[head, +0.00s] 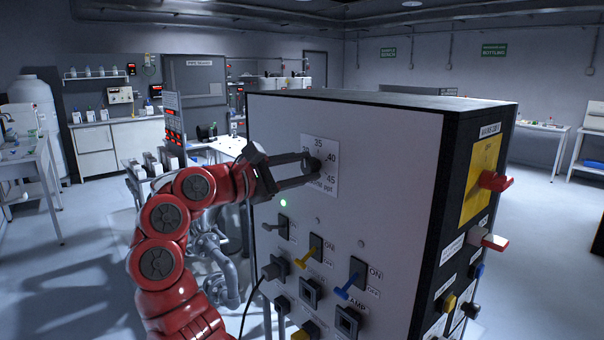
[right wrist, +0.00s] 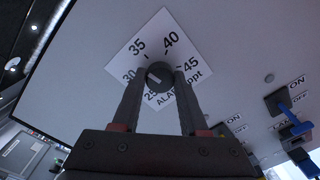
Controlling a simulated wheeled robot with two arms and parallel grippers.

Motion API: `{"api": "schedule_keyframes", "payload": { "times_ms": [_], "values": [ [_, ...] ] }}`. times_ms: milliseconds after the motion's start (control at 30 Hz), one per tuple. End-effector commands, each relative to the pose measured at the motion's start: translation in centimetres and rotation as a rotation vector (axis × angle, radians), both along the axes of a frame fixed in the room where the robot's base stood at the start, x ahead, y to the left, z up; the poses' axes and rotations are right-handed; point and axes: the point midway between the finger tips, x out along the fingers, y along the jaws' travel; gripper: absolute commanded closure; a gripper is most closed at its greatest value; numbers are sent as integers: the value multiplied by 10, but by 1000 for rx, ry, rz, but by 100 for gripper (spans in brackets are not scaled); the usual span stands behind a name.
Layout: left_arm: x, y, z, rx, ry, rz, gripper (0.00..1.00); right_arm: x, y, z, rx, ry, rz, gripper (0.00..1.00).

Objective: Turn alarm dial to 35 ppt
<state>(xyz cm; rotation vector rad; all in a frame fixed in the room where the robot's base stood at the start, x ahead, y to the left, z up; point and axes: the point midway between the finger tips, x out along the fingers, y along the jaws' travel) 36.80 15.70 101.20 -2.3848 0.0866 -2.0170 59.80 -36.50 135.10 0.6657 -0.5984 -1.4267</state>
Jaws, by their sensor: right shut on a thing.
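The alarm dial is a small dark round knob (right wrist: 160,75) on a white scale card (right wrist: 150,38) marked 25, 30, 35, 40 and 45 ppt. The card also shows in the head view on the light front panel of a large cabinet (head: 330,148). My right gripper (head: 312,165) reaches in from the left and is shut on the knob, with one finger on each side of it in the right wrist view (right wrist: 160,82). A pale line shows on the knob's face, but I cannot tell which number it points to. My left gripper is not in view.
Below the dial are a lit green lamp (head: 283,202) and switches with a grey lever (head: 274,227), a yellow lever (head: 306,258) and a blue lever (head: 349,286). Red handles (head: 495,181) stick out of the cabinet's right side. Free floor lies to the right.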

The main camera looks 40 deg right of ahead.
Motion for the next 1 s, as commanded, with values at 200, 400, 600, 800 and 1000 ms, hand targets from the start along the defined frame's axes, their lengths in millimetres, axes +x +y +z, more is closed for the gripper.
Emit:
{"api": "schedule_keyframes", "payload": {
  "times_ms": [200, 400, 600, 800, 1000],
  "values": [
    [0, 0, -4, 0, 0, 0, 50, 0, 0, -1, 10, -109, 1, 100],
    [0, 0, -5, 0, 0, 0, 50, 0, 0, -1, 15, -162, 0, 100],
    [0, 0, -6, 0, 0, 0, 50, 0, 0, 0, 16, -178, 0, 100],
    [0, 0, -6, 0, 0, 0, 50, 0, 0, 0, 16, -178, 0, 100],
    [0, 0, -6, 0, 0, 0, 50, 0, 0, 0, 16, -178, 0, 41]
  ]
}}
